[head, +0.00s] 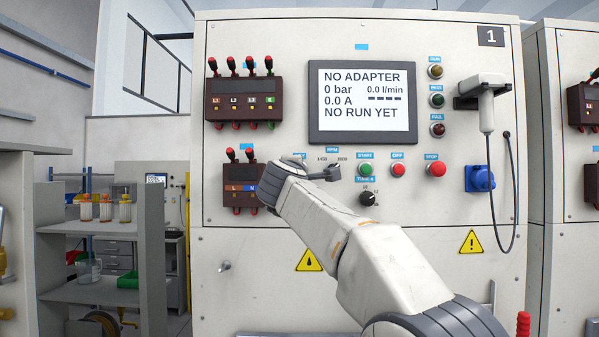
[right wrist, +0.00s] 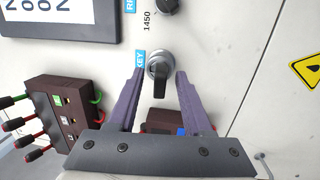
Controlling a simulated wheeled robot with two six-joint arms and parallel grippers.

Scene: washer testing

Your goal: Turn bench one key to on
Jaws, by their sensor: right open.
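The bench one key switch (right wrist: 159,73) shows in the right wrist view as a round metal collar with a black handle beside a blue KEY label (right wrist: 139,60). Its handle points down in that picture, away from the 1450 mark. My right gripper (right wrist: 158,76) is open, with one finger on either side of the switch; I cannot tell whether either touches it. In the head view my right wrist hides the key on the bench one panel (head: 300,60). My left gripper is out of view.
The bench screen (head: 362,103) reads NO ADAPTER and NO RUN YET. Near my arm are the green START button (head: 366,169), red OFF button (head: 398,170), red STOP button (head: 436,169) and a black knob (head: 367,199). Red-capped terminals (head: 243,100) project at the left.

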